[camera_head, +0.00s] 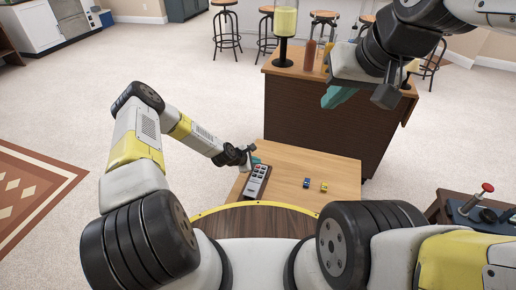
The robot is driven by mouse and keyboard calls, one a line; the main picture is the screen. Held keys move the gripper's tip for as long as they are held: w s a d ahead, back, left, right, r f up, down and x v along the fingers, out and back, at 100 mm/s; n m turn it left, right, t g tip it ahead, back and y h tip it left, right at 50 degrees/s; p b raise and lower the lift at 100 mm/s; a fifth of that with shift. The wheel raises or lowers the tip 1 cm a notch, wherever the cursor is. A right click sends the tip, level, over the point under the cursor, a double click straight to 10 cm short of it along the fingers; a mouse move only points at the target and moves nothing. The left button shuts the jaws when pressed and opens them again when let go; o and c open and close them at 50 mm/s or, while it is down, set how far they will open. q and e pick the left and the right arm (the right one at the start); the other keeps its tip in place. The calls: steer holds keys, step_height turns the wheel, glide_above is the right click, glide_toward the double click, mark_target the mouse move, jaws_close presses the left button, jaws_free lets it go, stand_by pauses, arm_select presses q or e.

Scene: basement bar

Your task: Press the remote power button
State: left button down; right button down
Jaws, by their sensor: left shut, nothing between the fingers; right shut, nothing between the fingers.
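The remote (257,182) is a grey slab with dark buttons and a small red spot near its far end. It lies on the left part of a low wooden table (290,187). My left gripper (252,160) is shut and empty, with its tips low at the far end of the remote. I cannot tell whether the tips touch it, and they hide part of that end. My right gripper (338,97) is shut and empty, raised high in front of the wooden counter and away from the remote.
A brown counter (320,125) with bottles stands behind. A side table with a red-knobbed joystick (487,187) is at right. Carpet at left is clear.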

arm_select(q)
steer(key=shift+r, duration=2.5)
step_height(320, 180, up, 17)
steer(key=m+g+y, duration=0.1)
steer(key=m, duration=0.6)
glide_above(256, 168)
steer(key=s+a, duration=0.1)
steer(key=a, duration=0.4)
steer(key=s+a+r+m+y, duration=0.1)
steer(key=s+a+r+m, duration=0.2)
steer(key=r, duration=0.6)
steer(key=s+a+r+m+y, duration=0.1)
steer(key=s+r+m+y, duration=0.15)
steer(key=s+r, duration=0.5)
steer(key=s+a+r+m, duration=0.2)
steer(key=s+r, duration=0.6)
steer(key=s, duration=0.4)
steer(key=s+a+r+m, duration=0.2)
steer(key=s+r+m, duration=0.2)
steer(key=s+r, duration=0.3)
steer(key=s, duration=0.4)
steer(key=shift+s+a+r+m, duration=0.15)
steer(key=shift+s+r+m, duration=0.2)
steer(key=shift+s+r, duration=0.05)
